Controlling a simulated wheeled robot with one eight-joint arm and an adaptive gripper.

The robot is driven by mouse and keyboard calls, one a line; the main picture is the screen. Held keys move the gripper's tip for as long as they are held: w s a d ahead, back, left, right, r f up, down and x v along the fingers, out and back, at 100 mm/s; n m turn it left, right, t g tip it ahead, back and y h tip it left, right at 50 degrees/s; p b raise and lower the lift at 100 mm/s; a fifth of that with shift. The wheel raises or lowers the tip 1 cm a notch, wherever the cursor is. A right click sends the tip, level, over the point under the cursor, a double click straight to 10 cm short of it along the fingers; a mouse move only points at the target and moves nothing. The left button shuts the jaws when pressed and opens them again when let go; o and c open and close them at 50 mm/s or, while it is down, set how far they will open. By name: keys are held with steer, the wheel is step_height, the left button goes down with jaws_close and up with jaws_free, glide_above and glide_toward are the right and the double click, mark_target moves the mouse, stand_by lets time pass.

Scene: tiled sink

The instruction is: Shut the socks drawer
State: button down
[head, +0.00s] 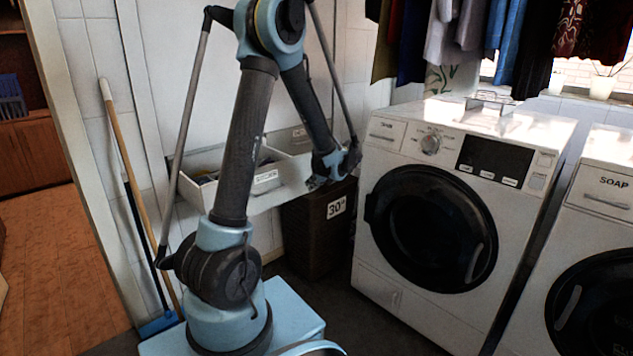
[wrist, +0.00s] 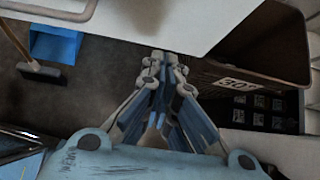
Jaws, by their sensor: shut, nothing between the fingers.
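The socks drawer (head: 266,178) is a white drawer in a wall unit behind my arm, with a dark-lettered label on its front. It stands pulled out, its inside and some contents showing from above; my arm hides part of it. My gripper (head: 320,183) is shut and empty, to the right of the label and near the unit's right front edge. In the wrist view my gripper (wrist: 164,60) has its fingers together with nothing between them, below a white panel (wrist: 130,25). I cannot tell whether it touches the panel.
A dark brown basket (head: 310,240) labelled 30° stands below the gripper, also in the wrist view (wrist: 245,60). A white washing machine (head: 385,270) is close on the right. A broom (head: 135,180) and a blue dustpan (wrist: 55,45) are at the left.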

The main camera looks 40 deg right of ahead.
mark_target(299, 187)
steer(key=shift+w+a+f, duration=0.1)
steer(key=shift+w+f, duration=0.05)
steer(key=shift+w, duration=1)
steer(key=shift+w+a+f, duration=0.1)
steer(key=shift+w, duration=1)
